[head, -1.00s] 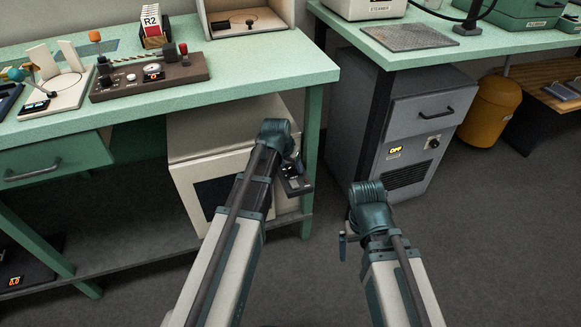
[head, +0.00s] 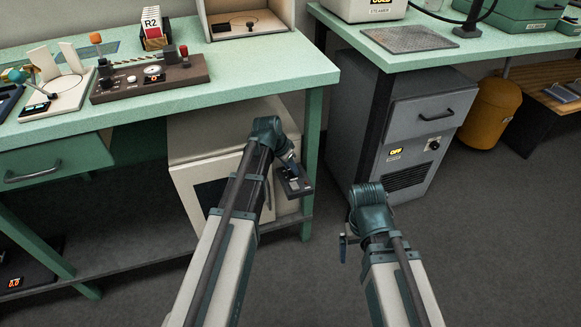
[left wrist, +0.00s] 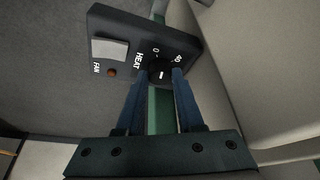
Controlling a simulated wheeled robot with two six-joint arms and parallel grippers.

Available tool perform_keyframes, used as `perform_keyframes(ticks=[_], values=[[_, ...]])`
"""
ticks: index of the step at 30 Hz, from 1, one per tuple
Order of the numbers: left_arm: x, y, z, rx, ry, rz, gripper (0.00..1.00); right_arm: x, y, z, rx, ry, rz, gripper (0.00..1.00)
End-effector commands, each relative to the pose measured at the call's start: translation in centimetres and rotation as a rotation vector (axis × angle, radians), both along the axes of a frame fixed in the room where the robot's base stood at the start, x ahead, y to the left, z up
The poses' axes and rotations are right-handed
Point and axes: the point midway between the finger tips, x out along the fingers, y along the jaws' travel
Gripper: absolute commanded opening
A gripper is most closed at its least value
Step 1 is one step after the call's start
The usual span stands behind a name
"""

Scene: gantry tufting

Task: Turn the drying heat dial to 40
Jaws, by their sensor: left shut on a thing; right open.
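The heat dial (left wrist: 160,74) is a small black knob with a white mark, on a dark control panel (left wrist: 122,38). The panel has the words HEAT and FAN and the numbers 0 and 40 beside the dial. My left gripper (left wrist: 161,76) is shut on the dial, one blue finger on each side. The exact heading of the mark against the numbers is hard to read. In the head view the panel (head: 296,187) sits at the right side of the pale cabinet under the bench, with my left gripper (head: 287,168) at it. My right gripper (head: 343,246) is open, empty, above the floor.
The pale cabinet (head: 186,147) stands under the green bench (head: 255,65), whose leg (head: 312,130) is close to the panel. A grey drawer unit (head: 415,125) with an OFF display stands to the right. The floor between is clear.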

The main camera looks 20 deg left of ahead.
Motion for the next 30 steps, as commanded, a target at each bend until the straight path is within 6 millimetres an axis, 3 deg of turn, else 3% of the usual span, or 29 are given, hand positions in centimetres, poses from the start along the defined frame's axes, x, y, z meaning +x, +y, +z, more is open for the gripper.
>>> perform_keyframes(ticks=[14,15,19,30], values=[[0.01,0.04,0.00,-0.001,-0.001,-0.076,0.00,0.00,0.00,-0.01,0.000,0.000,0.000,1.00],[0.01,0.04,0.00,-0.001,-0.001,-0.076,0.42,0.00,0.00,-0.01,0.000,0.000,0.000,1.00],[0.01,0.04,0.00,-0.001,-0.001,-0.075,0.65,0.00,0.00,-0.01,0.000,0.000,0.000,1.00],[-0.10,0.11,0.44,0.000,-0.001,-0.074,0.66,0.00,-0.01,0.43,0.000,0.000,0.000,1.00]])
